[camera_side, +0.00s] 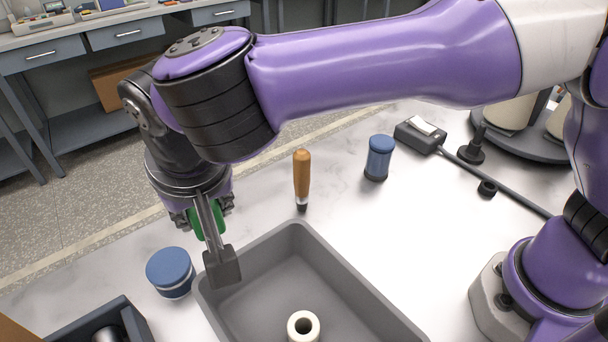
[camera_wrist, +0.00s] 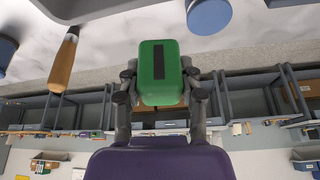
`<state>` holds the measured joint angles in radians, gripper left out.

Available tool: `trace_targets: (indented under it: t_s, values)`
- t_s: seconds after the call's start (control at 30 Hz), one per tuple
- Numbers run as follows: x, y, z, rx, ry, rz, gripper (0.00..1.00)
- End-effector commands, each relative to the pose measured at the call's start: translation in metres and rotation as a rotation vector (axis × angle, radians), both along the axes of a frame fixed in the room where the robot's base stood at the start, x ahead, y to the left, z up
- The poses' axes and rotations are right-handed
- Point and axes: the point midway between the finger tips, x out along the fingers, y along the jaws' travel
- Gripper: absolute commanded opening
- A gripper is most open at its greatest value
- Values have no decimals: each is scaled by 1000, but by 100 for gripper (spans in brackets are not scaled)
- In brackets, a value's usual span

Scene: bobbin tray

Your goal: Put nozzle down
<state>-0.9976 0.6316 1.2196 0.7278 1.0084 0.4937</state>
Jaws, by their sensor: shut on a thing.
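My gripper (camera_side: 208,222) is shut on a green-bodied piece, taken as the nozzle (camera_side: 193,221). In the side view a silver shaft with a dark grey block at its lower end crosses in front of the green body. The block hangs by the tray's left corner; I cannot tell whether it touches. In the wrist view the nozzle (camera_wrist: 158,75) shows as a green block with a dark slot, between the two dark fingers of my gripper (camera_wrist: 158,92). Its far end is hidden there.
A grey tray (camera_side: 365,285) holds a white ring-shaped bobbin (camera_side: 303,326). A blue round jar (camera_side: 170,271) stands left of it. A wooden-handled tool (camera_side: 302,175) and blue cylinder (camera_side: 379,158) stand behind. A dark box (camera_side: 122,308) is front left. Clear tabletop lies right of the tray.

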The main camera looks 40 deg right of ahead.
Motion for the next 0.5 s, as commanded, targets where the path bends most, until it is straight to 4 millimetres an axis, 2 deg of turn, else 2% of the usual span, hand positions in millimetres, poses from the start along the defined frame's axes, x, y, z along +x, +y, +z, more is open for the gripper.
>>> trace_targets:
  t_s: [0.07, 0.3, 0.5]
  values:
    - [-1, 2, 17, 8, 0, 0, 2]
    - [-1, 1, 39, 5, 1, 1, 2]
    - [12, -35, 42, 6, 8, -133, 2]
